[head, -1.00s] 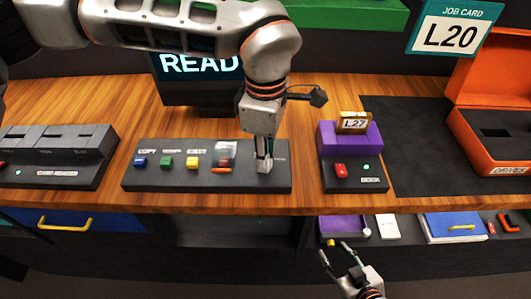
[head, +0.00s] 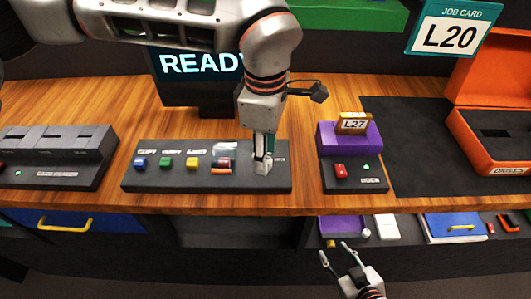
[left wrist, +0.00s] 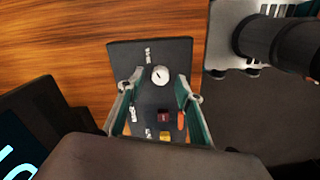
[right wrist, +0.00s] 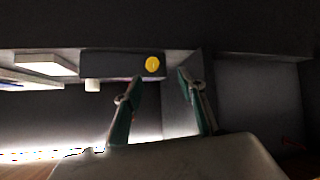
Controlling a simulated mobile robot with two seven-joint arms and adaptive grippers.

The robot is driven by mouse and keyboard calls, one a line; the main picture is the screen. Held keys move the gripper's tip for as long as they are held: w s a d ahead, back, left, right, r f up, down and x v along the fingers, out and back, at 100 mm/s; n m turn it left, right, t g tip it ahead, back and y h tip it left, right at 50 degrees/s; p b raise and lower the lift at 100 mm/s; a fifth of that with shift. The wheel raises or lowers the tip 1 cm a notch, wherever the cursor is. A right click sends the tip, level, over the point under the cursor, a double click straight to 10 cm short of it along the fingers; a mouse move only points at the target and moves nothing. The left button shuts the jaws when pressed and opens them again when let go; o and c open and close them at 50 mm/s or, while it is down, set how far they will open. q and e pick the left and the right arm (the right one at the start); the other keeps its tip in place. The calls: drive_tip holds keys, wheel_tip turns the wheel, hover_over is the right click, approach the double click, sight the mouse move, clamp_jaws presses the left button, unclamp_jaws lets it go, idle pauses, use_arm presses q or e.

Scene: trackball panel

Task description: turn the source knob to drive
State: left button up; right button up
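The source knob (left wrist: 160,75) is a round pale knob with a dark pointer mark. In the left wrist view it sits near one end of the dark button panel (left wrist: 180,52). My left gripper (left wrist: 158,88) is open, with one finger on each side of the knob in that view; contact does not show. In the head view my left gripper (head: 263,160) points down over the right end of the button panel (head: 135,178) and hides the knob. My right gripper (head: 338,250) is open and empty, low in front of the desk.
A purple dock (head: 350,138) with an L27 cartridge stands to the right. A screen (head: 200,62) is behind, and a shelf is below.

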use_arm(q)
wheel_tip(320, 180, up, 11)
idle(0.3)
idle(0.5)
